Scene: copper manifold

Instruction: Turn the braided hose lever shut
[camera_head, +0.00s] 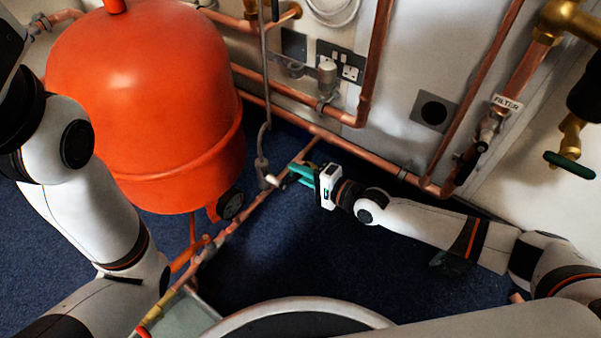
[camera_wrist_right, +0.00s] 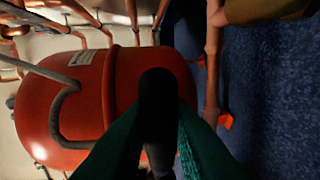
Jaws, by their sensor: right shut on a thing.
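The grey braided hose (camera_head: 264,85) hangs beside the red tank and ends at a small valve (camera_head: 268,180) on a copper pipe near the floor. In the wrist view the hose (camera_wrist_right: 57,115) curves across the tank. My right gripper (camera_head: 291,175) reaches in from the right, its teal fingers at that valve. In the wrist view the fingers (camera_wrist_right: 160,130) are closed around a dark, rounded part (camera_wrist_right: 158,95), which I take as the braided hose lever. The fingers hide most of the lever in the head view, so its angle is unclear. My left arm shows, but its gripper does not.
The large red tank (camera_head: 145,95) stands left of the valve, with a black gauge (camera_head: 231,204) low on it. Copper pipes (camera_head: 335,138) run along the wall behind. A filter valve (camera_head: 487,130) and a green-handled tap (camera_head: 570,160) are at right. Blue floor (camera_head: 300,255) is open below my right forearm.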

